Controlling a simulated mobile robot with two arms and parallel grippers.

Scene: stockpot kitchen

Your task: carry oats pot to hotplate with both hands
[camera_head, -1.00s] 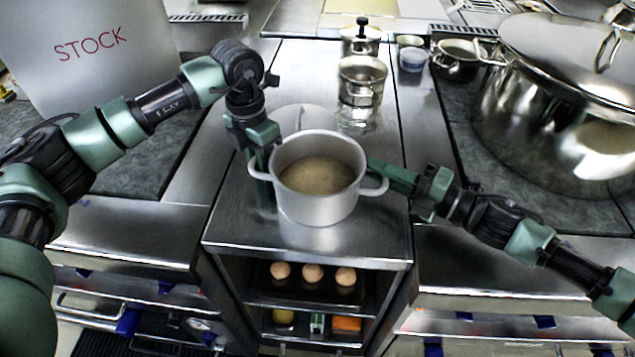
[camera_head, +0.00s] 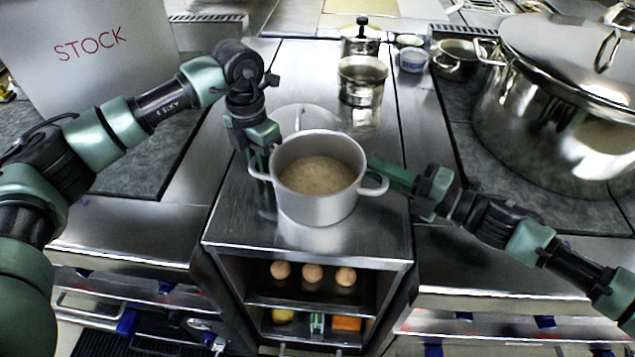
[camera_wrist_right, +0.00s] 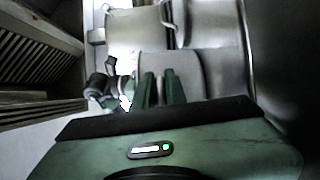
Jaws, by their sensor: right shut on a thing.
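The oats pot (camera_head: 318,208) is a light grey two-handled pot with beige oats (camera_head: 317,175) in it. It is upright over the steel cabinet top in the head view; whether its base touches the top is hard to tell. My right gripper (camera_head: 384,172) is shut on the pot's right handle (camera_head: 375,187). Its green fingers also show in the right wrist view (camera_wrist_right: 161,88). My left gripper (camera_head: 262,158) is at the left handle (camera_head: 258,164); its fingertips are partly hidden by the pot, so its grip is unclear. I cannot tell which surface is the hotplate.
A large lidded stockpot (camera_head: 550,125) stands on the dark surface at right. A steel pot (camera_head: 362,82) and small containers (camera_head: 412,58) stand behind. A box marked STOCK (camera_head: 85,70) is at left. Eggs (camera_head: 312,272) sit on a shelf below. The steel top (camera_head: 235,225) around the pot is mostly clear.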

